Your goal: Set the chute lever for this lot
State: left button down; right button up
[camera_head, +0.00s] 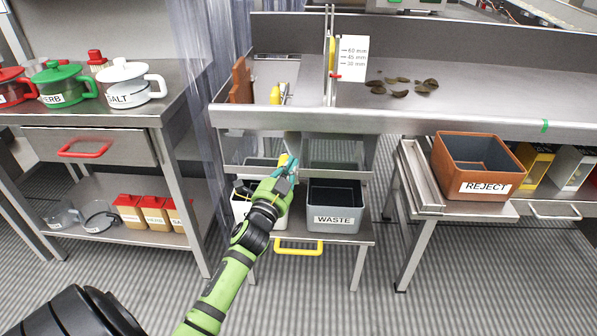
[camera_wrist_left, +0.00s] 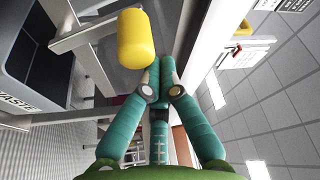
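The chute lever's yellow handle (camera_head: 283,160) shows below the bench, between a white bin and the waste bin; it looks large in the left wrist view (camera_wrist_left: 138,38). The WASTE bin (camera_head: 334,218) stands right of the gripper. The white bin (camera_head: 240,208) is partly hidden by it. My right gripper is not in view.
A card (camera_head: 352,58) lists 60, 45 and 30 mm, with a red marker near its lower left corner. Brown pieces (camera_head: 400,86) lie on the bench right of it. The REJECT bin (camera_head: 478,168) stands at right. Labelled pots (camera_head: 130,83) stand on the left table.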

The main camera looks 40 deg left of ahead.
pick_arm(q)
jog(key=shift+s+a+f+n+b, duration=0.15)
jog(key=shift+s+a+n+b, duration=0.2)
jog(key=shift+a+n, duration=0.4)
jog(key=shift+d, duration=0.15)
